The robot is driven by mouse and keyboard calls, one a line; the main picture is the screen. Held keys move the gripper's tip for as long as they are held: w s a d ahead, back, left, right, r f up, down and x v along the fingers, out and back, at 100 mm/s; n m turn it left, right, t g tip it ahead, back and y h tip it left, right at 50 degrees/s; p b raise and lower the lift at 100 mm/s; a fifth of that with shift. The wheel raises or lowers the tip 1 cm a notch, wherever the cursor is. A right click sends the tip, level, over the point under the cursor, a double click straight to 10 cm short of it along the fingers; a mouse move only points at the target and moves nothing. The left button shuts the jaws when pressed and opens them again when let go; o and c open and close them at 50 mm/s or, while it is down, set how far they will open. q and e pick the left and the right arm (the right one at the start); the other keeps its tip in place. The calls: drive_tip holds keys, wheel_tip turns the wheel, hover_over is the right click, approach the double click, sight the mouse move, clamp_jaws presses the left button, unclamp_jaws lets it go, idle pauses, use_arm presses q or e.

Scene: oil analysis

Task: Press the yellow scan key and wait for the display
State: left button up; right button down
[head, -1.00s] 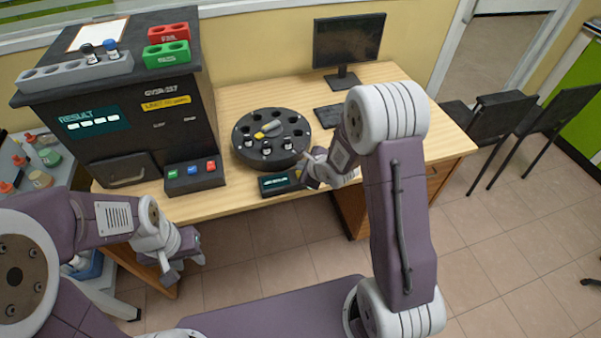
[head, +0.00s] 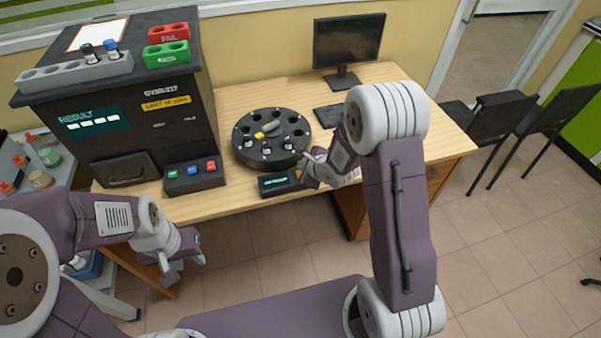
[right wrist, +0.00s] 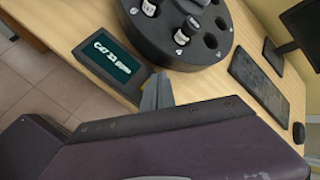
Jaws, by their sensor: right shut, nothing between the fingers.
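The small dark display unit (head: 274,185) lies at the front edge of the desk, below the round carousel. Its screen is lit teal with pale text, and in the right wrist view the screen (right wrist: 108,54) reads something like "CAT 22" with a blurred line under it. My right gripper (head: 302,174) is shut and empty, with its tips at the right end of the unit; the tips also show in the right wrist view (right wrist: 157,90). They cover the yellow scan key's place, so contact cannot be told. My left gripper (head: 182,259) is open and empty in front of the desk.
The black carousel (head: 247,153) with several vials stands just behind the display unit. The dark analyser (head: 140,125) with a result screen and a button box (head: 194,184) are left. A keyboard (head: 328,116) and monitor (head: 348,40) stand behind right. The desk's right side is clear.

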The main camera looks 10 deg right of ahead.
drive_tip(key=shift+f, duration=0.15)
drive_tip(key=shift+f, duration=0.3)
drive_tip(key=shift+f, duration=0.5)
idle(0.7)
drive_tip(key=shift+r+p, duration=0.9)
drive_tip(key=shift+r, duration=0.05)
wheel_tip(320, 180, up, 5)
drive_tip(key=p, duration=0.5)
drive_tip(key=shift+r+p, duration=0.15)
drive_tip(key=shift+p, duration=0.25)
